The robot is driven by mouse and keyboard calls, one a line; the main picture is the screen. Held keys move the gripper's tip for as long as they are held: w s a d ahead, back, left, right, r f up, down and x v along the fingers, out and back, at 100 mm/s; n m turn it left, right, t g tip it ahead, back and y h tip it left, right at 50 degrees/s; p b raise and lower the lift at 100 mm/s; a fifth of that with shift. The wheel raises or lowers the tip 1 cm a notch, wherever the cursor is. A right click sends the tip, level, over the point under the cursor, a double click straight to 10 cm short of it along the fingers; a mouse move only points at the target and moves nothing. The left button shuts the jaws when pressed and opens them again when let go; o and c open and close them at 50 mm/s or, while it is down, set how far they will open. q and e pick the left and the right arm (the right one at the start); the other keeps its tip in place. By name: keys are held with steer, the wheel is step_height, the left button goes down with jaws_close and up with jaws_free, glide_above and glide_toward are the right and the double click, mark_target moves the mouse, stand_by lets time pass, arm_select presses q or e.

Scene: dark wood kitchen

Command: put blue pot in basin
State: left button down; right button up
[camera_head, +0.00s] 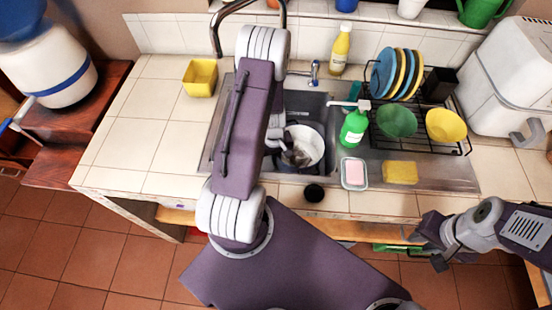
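A round pot (314,140) with a pale inside and a bluish rim is in the sink basin (309,104), left of the soap bottle. My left arm reaches over the counter from the front. My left gripper (296,155) is at the pot's near left side, over its opening. Its fingers are small and partly hidden, so I cannot tell whether they grip the pot. My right gripper (432,242) is in front of the counter at the lower right, with its fingers apart and nothing between them.
A dish rack (455,148) holds plates and bowls. A yellow container (200,78) stands left.

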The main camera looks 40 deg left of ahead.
arm_select(q)
steer(key=shift+f, duration=0.15)
steer(key=c, duration=1.6)
jaws_free()
steer(key=shift+r, duration=0.3)
step_height(320, 180, up, 8)
steer(key=p, duration=0.3)
steer(key=shift+s, duration=0.15)
steer(key=shift+r, duration=0.3)
steer(key=shift+a, duration=0.1)
